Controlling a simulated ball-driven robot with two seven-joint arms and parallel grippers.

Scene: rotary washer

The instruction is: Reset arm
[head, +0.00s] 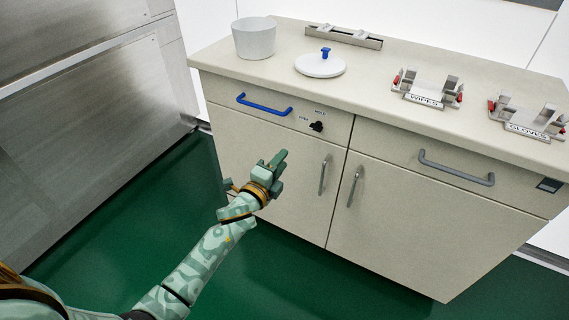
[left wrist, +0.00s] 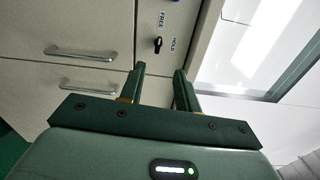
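My left gripper (head: 276,165) is in front of the beige cabinet (head: 270,146), below the blue drawer handle (head: 264,104) and the black knob (head: 317,127). In the left wrist view, the two fingers of the left gripper (left wrist: 156,82) stand apart with nothing between them. The black knob (left wrist: 158,43) shows just beyond the fingertips there, beside the labels FREE and HOLD. My right gripper is in neither view.
On the counter (head: 383,66) are a white bucket (head: 254,40), a white lid (head: 320,66) with a blue knob, and metal holders labelled WIPES (head: 424,97) and GLOVES (head: 528,128). Metal panels (head: 90,130) stand at left. Green floor (head: 130,225) is clear.

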